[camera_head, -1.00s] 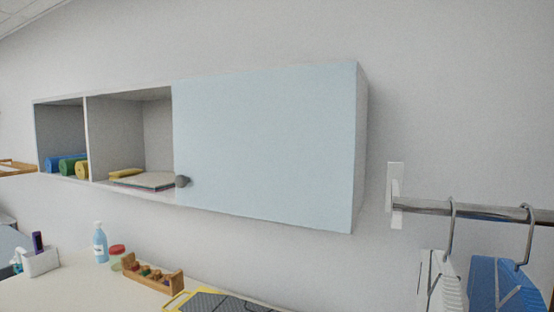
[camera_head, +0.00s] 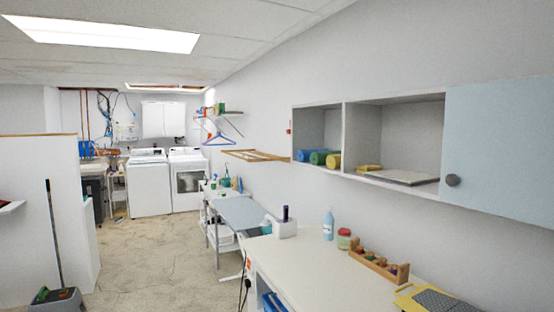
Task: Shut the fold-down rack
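The fold-down rack (camera_head: 257,155) is a light wooden frame on the right-hand wall, beyond the wall cabinet. It stands out from the wall, roughly level, above the ironing-board-like table. Its far side and its fixing to the wall are too small to make out. My gripper is not in view.
A wall cabinet (camera_head: 392,139) with a pale blue door (camera_head: 500,150) hangs at the right, above a white counter (camera_head: 310,262). A grey-blue topped table (camera_head: 240,213) stands below the rack. Open floor (camera_head: 170,255) lies to the left, up to white washing machines (camera_head: 149,185) and a low partition (camera_head: 40,215).

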